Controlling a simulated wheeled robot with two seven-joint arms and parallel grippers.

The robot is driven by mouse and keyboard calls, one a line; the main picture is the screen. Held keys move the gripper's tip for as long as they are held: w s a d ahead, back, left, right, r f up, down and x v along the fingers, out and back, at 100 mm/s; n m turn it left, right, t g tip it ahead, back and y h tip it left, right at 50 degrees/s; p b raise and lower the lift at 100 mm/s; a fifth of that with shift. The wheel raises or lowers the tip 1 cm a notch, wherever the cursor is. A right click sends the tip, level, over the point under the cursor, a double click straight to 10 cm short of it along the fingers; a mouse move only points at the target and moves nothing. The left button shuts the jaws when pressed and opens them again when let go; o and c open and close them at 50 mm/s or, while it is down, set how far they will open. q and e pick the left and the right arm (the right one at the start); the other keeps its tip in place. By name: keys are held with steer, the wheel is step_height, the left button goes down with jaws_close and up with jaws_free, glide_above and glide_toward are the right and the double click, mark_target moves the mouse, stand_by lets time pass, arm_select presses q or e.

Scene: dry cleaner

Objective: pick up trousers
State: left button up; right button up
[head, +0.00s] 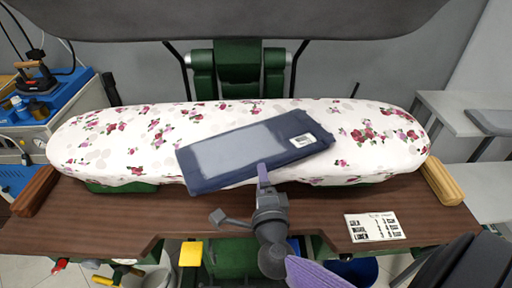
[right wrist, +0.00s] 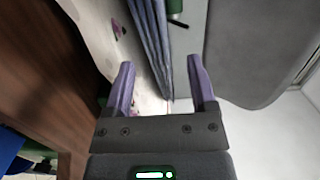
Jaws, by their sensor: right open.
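The trousers (head: 245,148) are a dark blue folded bundle with a paler grey-blue panel on top and a white tag (head: 303,140) near the right end. They lie at a slant on the floral ironing board (head: 90,155), reaching its front edge. My right gripper (head: 262,172) is at the front edge of the trousers; one finger shows there. In the right wrist view, my right gripper (right wrist: 160,82) is open, and the folded edge of the trousers (right wrist: 150,35) shows in the gap between its fingers. I cannot tell if either finger touches the cloth. My left gripper is out of view.
A brown wooden table (head: 130,215) runs under the board, with a printed white card (head: 375,227) at right. A wooden block (head: 442,182) stands by the board's right end. A grey padded press head (head: 240,20) hangs behind. An iron (head: 36,75) stands far left.

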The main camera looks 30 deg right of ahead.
mark_target(256, 147)
steer(key=x, duration=0.4)
steer(key=shift+d+f+b, duration=0.15)
steer(key=shift+f+b, duration=0.05)
steer(key=shift+b, duration=0.15)
steer(key=shift+s, duration=0.1)
jaws_close()
stand_by(0.8)
